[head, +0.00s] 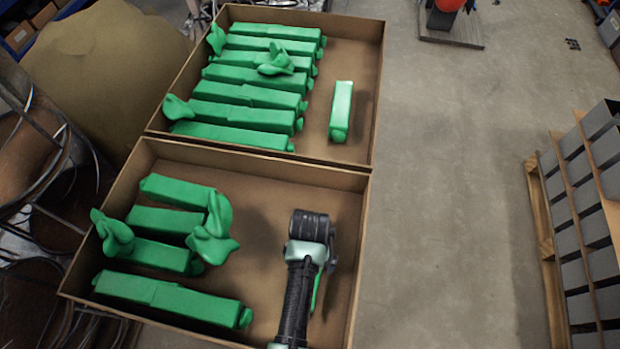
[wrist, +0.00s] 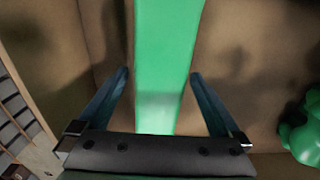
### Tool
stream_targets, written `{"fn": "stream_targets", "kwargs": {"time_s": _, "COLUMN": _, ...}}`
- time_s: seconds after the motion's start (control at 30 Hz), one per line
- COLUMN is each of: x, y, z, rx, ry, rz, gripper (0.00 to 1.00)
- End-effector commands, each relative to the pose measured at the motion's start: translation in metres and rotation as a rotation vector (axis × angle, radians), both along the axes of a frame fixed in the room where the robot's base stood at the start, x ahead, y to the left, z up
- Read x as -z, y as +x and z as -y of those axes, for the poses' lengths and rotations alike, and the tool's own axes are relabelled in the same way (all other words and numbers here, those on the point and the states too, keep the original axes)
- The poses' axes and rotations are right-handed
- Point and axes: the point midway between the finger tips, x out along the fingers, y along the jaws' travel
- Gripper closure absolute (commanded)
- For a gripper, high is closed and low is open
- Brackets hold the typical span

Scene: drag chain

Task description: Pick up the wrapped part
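A green wrapped part (wrist: 162,60) runs lengthwise between my gripper's two fingers (wrist: 160,76) in the wrist view. The fingers are open, one on each side of it, with a gap of box floor showing on both sides. In the head view my gripper (head: 311,228) is over the right side of the near cardboard box (head: 240,165). A green strip of this part (head: 318,290) shows beside my arm. Most of it is hidden under the arm, and the fingertips are hidden too.
Several other green wrapped parts (head: 170,296) lie at the left of the near box, some with loose wrapping bulges. The far box (head: 350,60) holds more, one standing apart (head: 341,108). A pallet of grey blocks (head: 590,225) stands at right. The floor between is clear.

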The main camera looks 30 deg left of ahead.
Motion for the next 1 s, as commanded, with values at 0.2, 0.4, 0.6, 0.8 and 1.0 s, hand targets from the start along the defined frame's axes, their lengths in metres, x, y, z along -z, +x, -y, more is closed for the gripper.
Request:
{"fn": "stream_targets", "kwargs": {"time_s": 0.2, "x": 0.0, "y": 0.0, "z": 0.0, "rx": 0.0, "ry": 0.0, "rz": 0.0, "gripper": 0.38}}
{"fn": "stream_targets", "kwargs": {"time_s": 0.4, "x": -0.001, "y": 0.0, "z": 0.0, "rx": 0.0, "ry": 0.0, "rz": 0.0, "gripper": 0.74}}
{"fn": "stream_targets", "kwargs": {"time_s": 0.6, "x": -0.001, "y": 0.0, "z": 0.0, "rx": 0.0, "ry": 0.0, "rz": 0.0, "gripper": 1.0}}
{"fn": "stream_targets", "kwargs": {"time_s": 0.8, "x": -0.002, "y": 0.001, "z": 0.0, "rx": 0.0, "ry": 0.001, "rz": 0.002, "gripper": 1.0}}
{"fn": "stream_targets", "kwargs": {"time_s": 1.0, "x": -0.018, "y": 0.002, "z": 0.0, "rx": 0.001, "ry": 0.002, "rz": 0.005, "gripper": 1.0}}
